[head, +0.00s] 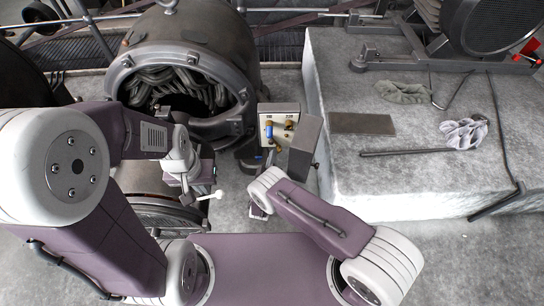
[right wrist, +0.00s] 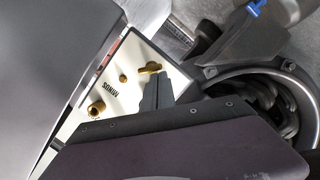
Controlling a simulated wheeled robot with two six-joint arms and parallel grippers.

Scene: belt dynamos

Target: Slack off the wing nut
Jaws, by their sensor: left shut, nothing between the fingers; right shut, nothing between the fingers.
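The brass wing nut (right wrist: 151,68) sits on a white terminal panel (right wrist: 128,62) in the right wrist view. A round brass fitting (right wrist: 97,108) and a small brass stud (right wrist: 123,78) are on the same panel. My right gripper (right wrist: 160,80) is shut and empty, its dark fingertips just beside the wing nut; I cannot tell whether they touch. In the head view the panel (head: 292,108) stands right of the dynamo and carries several brass parts; which is the wing nut is too small to tell. My left gripper (head: 207,180) is shut and empty, left of the panel.
The open dynamo housing (head: 215,45) stands behind my left arm. A grey box-like piece (head: 305,147) is close to the panel's right. A pale block (head: 420,190) on the right bears a cloth (head: 463,134), a flat plate (head: 362,124) and rods.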

